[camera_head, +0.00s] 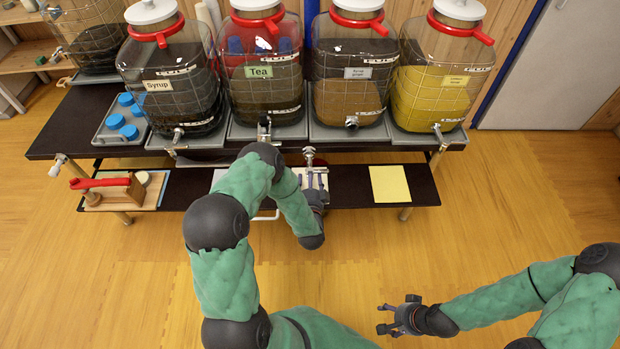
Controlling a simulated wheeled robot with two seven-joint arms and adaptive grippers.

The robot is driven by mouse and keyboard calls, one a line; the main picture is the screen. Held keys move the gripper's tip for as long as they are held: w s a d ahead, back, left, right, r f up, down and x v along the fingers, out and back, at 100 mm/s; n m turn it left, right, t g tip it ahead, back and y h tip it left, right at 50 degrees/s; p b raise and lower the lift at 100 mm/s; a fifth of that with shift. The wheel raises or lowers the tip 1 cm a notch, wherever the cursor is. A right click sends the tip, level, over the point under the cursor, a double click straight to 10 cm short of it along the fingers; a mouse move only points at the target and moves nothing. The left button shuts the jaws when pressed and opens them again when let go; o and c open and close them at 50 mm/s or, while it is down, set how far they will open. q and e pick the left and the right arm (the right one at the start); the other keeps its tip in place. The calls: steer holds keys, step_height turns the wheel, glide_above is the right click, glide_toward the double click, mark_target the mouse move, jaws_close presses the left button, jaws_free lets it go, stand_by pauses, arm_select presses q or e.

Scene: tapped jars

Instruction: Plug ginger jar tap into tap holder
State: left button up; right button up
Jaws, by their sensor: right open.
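The third jar (346,85) from the left holds brown liquid; its small label looks like it may read ginger, but is too small to be sure. A short dark round fitting (352,122) shows low on its front. A metal tap piece (309,154) stands at the shelf's front, just beyond the fingers of my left gripper (315,183). Whether those fingers hold it or are shut is unclear. My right gripper (392,318) is open and empty over the floor, well in front of the shelf. I cannot make out a tap holder for certain.
Jars of syrup (173,85), tea (265,85) and yellow liquid (440,90) stand in the row on the dark table. A tray (101,133) holds blue lids. A yellow sheet (390,184) and a board with a red-handled tool (107,190) lie on the lower shelf.

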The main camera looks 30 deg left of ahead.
arm_select(q)
steer(key=shift+w+a, duration=0.35)
steer(key=shift+w, duration=0.25)
steer(key=o, duration=0.8)
steer(key=shift+s+d+r, duration=0.1)
steer(key=shift+s, duration=0.15)
steer(key=shift+w+f+b, duration=0.2)
steer(key=shift+b, duration=0.2)
stand_by(0.4)
steer(key=shift+s+a, duration=0.25)
steer(key=shift+a, duration=0.15)
steer(key=shift+s+a, duration=0.15)
steer(key=shift+a, duration=0.15)
